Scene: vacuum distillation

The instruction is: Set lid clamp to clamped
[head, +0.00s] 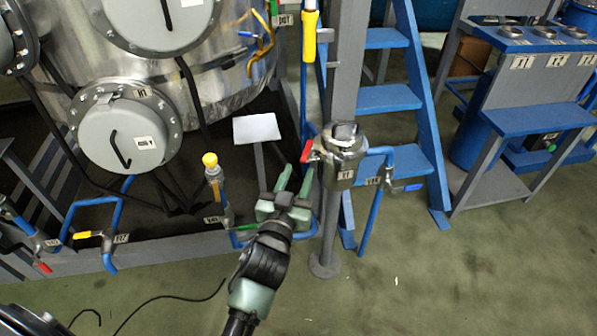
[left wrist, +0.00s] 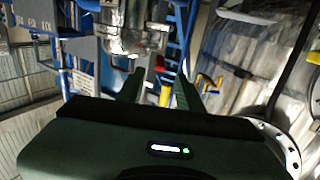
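A small shiny metal vessel (head: 345,155) with a lid is mounted on a grey post, with a label on its front. A red lever (head: 307,151) sticks out at the left of its lid and looks like the lid clamp. My left gripper (head: 296,176) is open and empty, its two green fingers pointing up towards the lever from just below and left of the vessel. In the left wrist view the vessel (left wrist: 130,35) lies beyond the open fingers (left wrist: 158,88). My right gripper is not in view.
A grey post (head: 345,65) carries the vessel. A white plate (head: 257,128) on a stand and a yellow-knobbed valve (head: 210,162) stand to the left. Blue steps (head: 388,100) rise behind right. A large metal tank (head: 150,75) fills the upper left. Floor at lower right is clear.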

